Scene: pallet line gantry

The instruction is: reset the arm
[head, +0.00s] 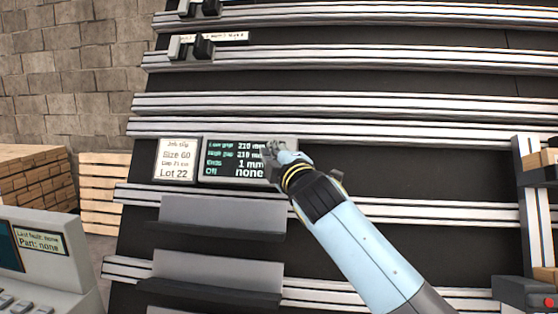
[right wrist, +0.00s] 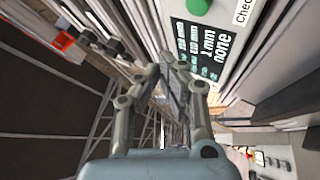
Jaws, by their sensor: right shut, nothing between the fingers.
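My right arm reaches up from the lower right in the head view. My right gripper (head: 273,150) is in front of the right part of the dark display panel (head: 222,172) and hides some of it. In the right wrist view the fingers of my right gripper (right wrist: 174,75) come together with nothing between them. The display (right wrist: 203,45) also shows there, with a green button (right wrist: 197,6) beside it. I cannot tell whether the gripper touches the panel. My left gripper is in neither view.
A white job slip reading "Lot 22" (head: 175,160) is left of the display. Metal rails (head: 330,54) cross the black gantry. Grey ledges (head: 220,215) lie below. A console (head: 45,255) stands lower left, near wooden pallets (head: 35,175). A red-buttoned box (head: 525,292) is lower right.

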